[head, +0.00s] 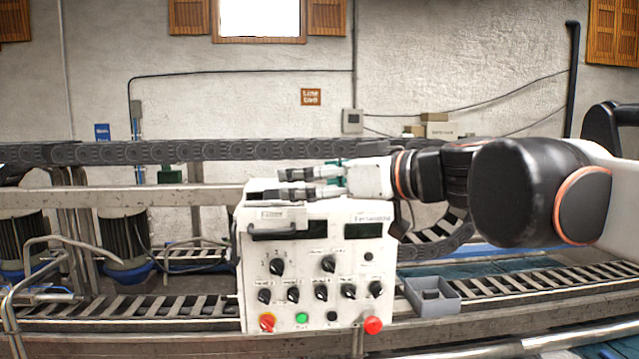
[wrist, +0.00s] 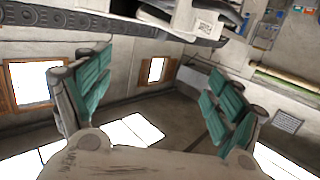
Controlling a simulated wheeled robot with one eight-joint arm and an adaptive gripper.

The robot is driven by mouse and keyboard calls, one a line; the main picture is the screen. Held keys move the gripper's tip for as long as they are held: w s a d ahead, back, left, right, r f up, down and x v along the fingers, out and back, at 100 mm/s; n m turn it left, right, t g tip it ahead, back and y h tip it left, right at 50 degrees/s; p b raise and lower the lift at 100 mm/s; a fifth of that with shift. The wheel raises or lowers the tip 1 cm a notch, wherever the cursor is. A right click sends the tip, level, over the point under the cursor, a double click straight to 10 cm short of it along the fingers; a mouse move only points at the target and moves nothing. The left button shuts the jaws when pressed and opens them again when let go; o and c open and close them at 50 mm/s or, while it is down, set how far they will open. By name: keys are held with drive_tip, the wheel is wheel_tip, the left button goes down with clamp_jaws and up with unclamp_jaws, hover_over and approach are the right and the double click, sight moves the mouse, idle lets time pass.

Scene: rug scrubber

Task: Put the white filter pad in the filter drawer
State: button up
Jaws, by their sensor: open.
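A white control box (head: 315,255) stands in the middle of the head view. At its upper left is a labelled front with a dark handle (head: 273,232), which looks like the filter drawer (head: 271,213); I cannot tell how far it is open. My gripper (head: 284,183) reaches in from the right, just above the box top, its fingers pointing left. It is open and empty. In the wrist view its green-padded fingers (wrist: 158,75) are spread wide with nothing between them. I cannot make out the white filter pad clearly in either view.
A small grey tray (head: 432,296) sits on the roller conveyor (head: 510,281) right of the box. Knobs and buttons, including a red one (head: 373,325), cover the box front. A dark cable chain (head: 150,152) runs behind. Bent metal pipes (head: 65,243) stand at the left.

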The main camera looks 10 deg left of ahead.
drive_tip(key=s+d+f+m+h, duration=0.4)
drive_tip(key=s+d+f, duration=0.2)
drive_tip(key=d+f, duration=0.3)
drive_tip(key=s+d+f+m+g+h, duration=0.1)
drive_tip(key=s+d+f+m+h, duration=0.2)
drive_tip(key=d+f, duration=0.7)
drive_tip(key=s+d+f+m+h, duration=0.4)
drive_tip(key=s+d+f, duration=0.5)
drive_tip(key=f, duration=0.8)
drive_tip(key=h, duration=0.2)
drive_tip(key=shift+s+d+m+g+h, duration=0.2)
drive_tip(key=shift+d+m+g+h, duration=0.1)
drive_tip(key=shift+h, duration=0.1)
